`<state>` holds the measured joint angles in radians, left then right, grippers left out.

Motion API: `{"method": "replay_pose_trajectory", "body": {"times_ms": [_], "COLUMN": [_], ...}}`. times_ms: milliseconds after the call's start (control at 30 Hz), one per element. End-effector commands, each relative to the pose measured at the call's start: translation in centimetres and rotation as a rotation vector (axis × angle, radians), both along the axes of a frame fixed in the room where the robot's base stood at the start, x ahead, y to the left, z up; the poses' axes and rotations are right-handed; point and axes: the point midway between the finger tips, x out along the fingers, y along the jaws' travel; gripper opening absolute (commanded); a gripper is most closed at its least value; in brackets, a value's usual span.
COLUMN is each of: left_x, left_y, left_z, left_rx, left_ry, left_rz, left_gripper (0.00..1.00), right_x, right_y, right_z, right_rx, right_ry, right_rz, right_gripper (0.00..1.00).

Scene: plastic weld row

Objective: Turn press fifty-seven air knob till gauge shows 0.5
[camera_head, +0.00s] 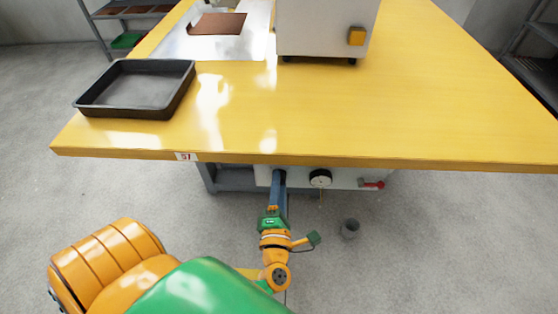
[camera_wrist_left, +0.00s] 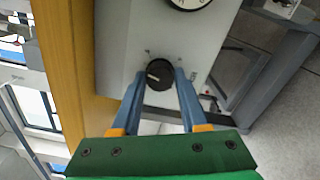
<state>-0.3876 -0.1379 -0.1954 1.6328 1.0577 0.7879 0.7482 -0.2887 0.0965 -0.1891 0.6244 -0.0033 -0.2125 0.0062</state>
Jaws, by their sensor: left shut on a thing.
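The black round air knob (camera_wrist_left: 159,74) with a pale pointer line sits on the grey panel (camera_wrist_left: 222,35) in the left wrist view. My left gripper (camera_wrist_left: 160,82) has its two blue fingers on either side of the knob, shut on it. In the head view my left gripper (camera_head: 278,176) reaches under the table's front edge, and the knob is hidden there. The gauge (camera_head: 320,179) is right of the gripper in the head view, too small to read. In the left wrist view the gauge (camera_wrist_left: 190,3) is cut by the top edge, so its reading cannot be told. My right gripper is not in view.
The yellow tabletop (camera_head: 430,110) overhangs the panel and bears a small label (camera_head: 186,156). A dark tray (camera_head: 135,62) and a white machine (camera_head: 325,28) stand on it. A red-handled valve (camera_head: 372,184) is right of the gauge. A grey cup (camera_head: 350,229) stands on the floor.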

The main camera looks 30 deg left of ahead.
Motion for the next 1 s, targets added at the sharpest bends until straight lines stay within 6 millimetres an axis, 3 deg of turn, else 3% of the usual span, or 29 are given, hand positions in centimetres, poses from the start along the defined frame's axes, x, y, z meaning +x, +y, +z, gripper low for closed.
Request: {"method": "replay_pose_trajectory", "body": {"times_ms": [200,700,733,800,1000], "left_x": [-0.02,-0.02,-0.02,-0.02,0.00], "left_y": [-0.03,-0.03,-0.03,-0.02,-0.01], "left_z": [-0.04,-0.11,-0.11,-0.09,-0.06], "left_rx": [0.043,0.054,0.054,0.054,0.054], "left_ry": [0.029,0.036,0.036,0.036,0.034], "left_rz": [-0.001,-0.001,-0.001,-0.001,0.000], "left_gripper": [0.00,0.00,0.52,0.70,0.73], "right_x": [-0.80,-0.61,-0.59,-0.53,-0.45], "right_y": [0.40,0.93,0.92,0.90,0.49], "right_z": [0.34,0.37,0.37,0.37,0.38], "right_rx": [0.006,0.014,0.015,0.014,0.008], "right_ry": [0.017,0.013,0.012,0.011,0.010], "right_rz": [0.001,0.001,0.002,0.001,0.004], "right_gripper": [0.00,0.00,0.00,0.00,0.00]}}
